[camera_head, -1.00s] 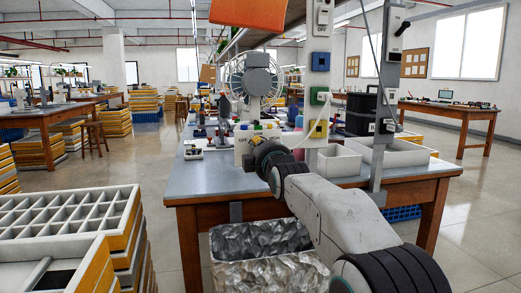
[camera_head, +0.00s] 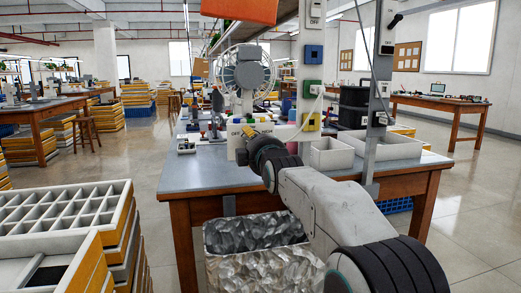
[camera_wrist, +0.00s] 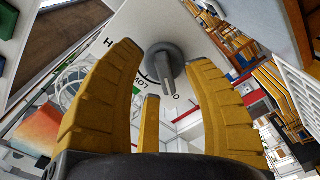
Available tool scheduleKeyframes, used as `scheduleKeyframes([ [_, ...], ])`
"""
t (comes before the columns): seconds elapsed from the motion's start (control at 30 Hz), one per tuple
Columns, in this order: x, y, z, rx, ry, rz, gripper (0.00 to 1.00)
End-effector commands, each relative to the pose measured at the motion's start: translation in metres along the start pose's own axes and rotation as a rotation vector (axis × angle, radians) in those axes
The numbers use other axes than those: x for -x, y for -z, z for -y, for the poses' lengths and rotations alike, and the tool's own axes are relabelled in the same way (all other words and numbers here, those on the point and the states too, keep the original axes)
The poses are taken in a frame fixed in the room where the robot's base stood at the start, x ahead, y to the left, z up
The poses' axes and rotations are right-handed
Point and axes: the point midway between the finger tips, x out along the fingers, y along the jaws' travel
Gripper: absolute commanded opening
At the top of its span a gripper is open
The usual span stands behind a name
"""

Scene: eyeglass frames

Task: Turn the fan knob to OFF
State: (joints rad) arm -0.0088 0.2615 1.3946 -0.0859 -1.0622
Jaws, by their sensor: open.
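The fan (camera_head: 249,72) stands at the back of the grey-topped workbench in the head view. A pale panel with OFF and HIGH lettering (camera_head: 236,130) is below it, partly hidden by my arm. In the wrist view the grey knob (camera_wrist: 165,62) sits on the white panel face (camera_wrist: 130,22), with a dark arc and lettering beside it. My gripper (camera_wrist: 159,38) is open, with its yellow fingers on either side of the knob's place in the picture. I cannot tell whether they touch it. The knob itself is hidden in the head view.
White bins (camera_head: 332,153) and a metal post (camera_head: 376,120) stand right of my arm on the workbench (camera_head: 190,178). A metallic bin (camera_head: 255,235) is below its front edge. Stacked trays (camera_head: 65,215) are at left. Open floor lies between the trays and the workbench.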

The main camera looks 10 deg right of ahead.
Motion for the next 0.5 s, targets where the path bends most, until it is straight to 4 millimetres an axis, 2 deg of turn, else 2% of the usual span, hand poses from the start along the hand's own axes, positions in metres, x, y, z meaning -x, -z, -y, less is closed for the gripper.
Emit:
scheduleKeyframes([
  [0.17,0.019,0.0,-0.001,0.0,0.0,0.0,0.46],
  [0.5,0.072,0.0,-0.001,0.0,-0.002,0.0,0.46],
])
